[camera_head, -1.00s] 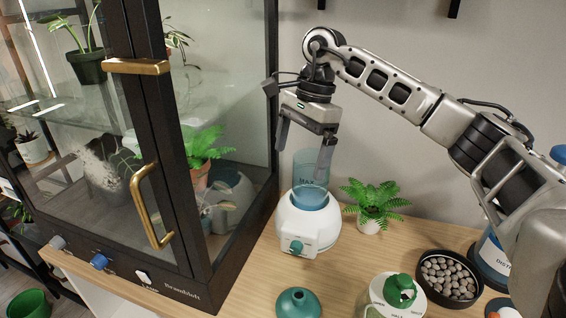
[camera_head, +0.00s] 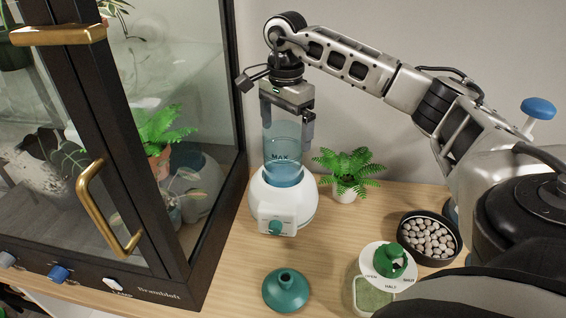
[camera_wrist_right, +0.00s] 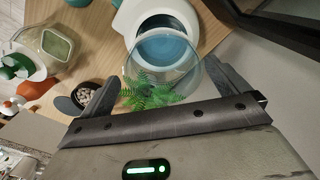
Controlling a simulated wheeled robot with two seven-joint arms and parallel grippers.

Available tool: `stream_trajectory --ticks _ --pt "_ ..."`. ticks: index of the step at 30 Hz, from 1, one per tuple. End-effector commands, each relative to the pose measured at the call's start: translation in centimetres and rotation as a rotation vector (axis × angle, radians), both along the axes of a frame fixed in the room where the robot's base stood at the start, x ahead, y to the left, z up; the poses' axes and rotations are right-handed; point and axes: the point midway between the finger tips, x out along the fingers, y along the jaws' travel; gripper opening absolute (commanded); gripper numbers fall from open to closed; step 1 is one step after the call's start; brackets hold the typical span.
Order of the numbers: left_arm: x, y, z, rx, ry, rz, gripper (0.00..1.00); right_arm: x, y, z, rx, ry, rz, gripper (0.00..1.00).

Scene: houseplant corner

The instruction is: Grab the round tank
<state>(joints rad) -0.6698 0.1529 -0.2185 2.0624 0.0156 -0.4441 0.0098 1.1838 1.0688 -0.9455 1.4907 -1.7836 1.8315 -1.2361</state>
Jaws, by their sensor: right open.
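The round tank (camera_head: 283,158) is a clear blue cylinder marked MAX. It stands upright on a white rounded base (camera_head: 258,205) with a green knob (camera_head: 276,228). My right gripper (camera_head: 287,125) is open and points down at the top of the tank, with its fingers on either side of the upper wall. In the right wrist view, the tank's round rim (camera_wrist_right: 172,58) lies between the spread fingers (camera_wrist_right: 148,82). Whether either finger touches the wall, I cannot tell. My left gripper is not in view.
A glass cabinet (camera_head: 165,240) with a brass handle (camera_head: 100,212) stands close on the left. A small fern (camera_head: 347,165) is right of the base. A teal funnel-shaped piece (camera_head: 286,291), a green-knobbed container (camera_head: 388,262) and a pebble bowl (camera_head: 430,238) stand in front and right.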

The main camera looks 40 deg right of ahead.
Motion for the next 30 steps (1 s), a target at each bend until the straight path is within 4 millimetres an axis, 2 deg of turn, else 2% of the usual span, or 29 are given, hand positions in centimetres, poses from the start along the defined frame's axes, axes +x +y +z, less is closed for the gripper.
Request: stream_trajectory --ticks 4,9,18,21,24,30 --pt "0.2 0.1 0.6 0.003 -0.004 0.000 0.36 0.2 0.3 -2.1 0.000 0.006 0.001 1.00" --pt "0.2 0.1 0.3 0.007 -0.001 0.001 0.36 0.3 0.3 -4.3 0.000 0.003 0.000 1.00" --pt "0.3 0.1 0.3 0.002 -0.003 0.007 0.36 0.4 0.3 -4.8 0.000 0.000 0.000 1.00" --pt "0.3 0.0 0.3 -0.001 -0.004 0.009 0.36 0.4 0.3 -4.8 0.000 0.001 0.000 0.72" --pt "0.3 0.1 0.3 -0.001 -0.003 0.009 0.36 0.4 0.3 -4.8 0.001 0.001 0.000 0.49" --pt "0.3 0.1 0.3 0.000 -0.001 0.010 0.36 0.4 0.3 -4.7 0.001 -0.001 0.000 0.49"
